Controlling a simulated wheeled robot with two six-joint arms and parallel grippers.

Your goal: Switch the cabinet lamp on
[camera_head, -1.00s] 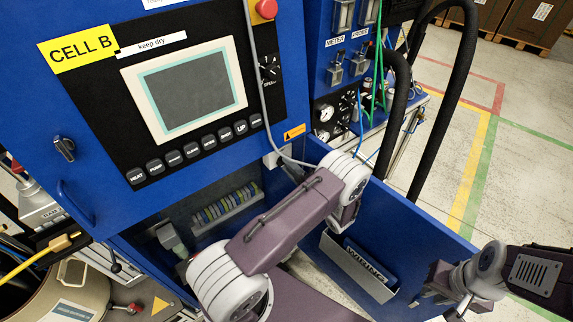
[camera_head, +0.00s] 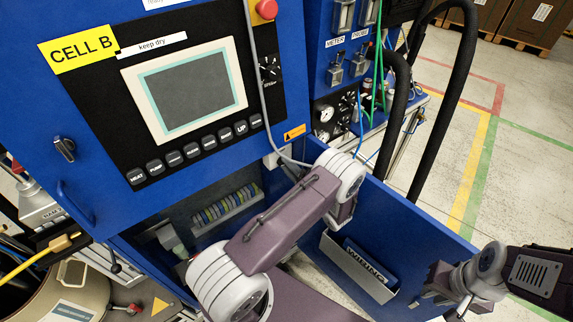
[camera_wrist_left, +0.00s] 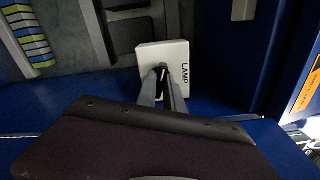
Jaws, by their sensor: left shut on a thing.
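The lamp switch is a white box marked LAMP (camera_wrist_left: 172,58) on the cabinet's inner wall in the left wrist view. My left gripper (camera_wrist_left: 163,76) is shut on the small dark lever at the box's front; its fingers hide most of the lever. In the head view, my left arm crosses in front of the open blue cabinet (camera_head: 85,200), and its fingers are hidden. My right gripper (camera_head: 436,298) is at the lower right, away from the switch; its finger gap is unclear.
The open blue door (camera_head: 415,225) with a WIRING pocket (camera_head: 365,265) stands right of my left arm. A grey cable hangs down the panel front. A row of coloured terminals (camera_head: 227,207) sits inside the cabinet. Thick black hoses rise behind the door.

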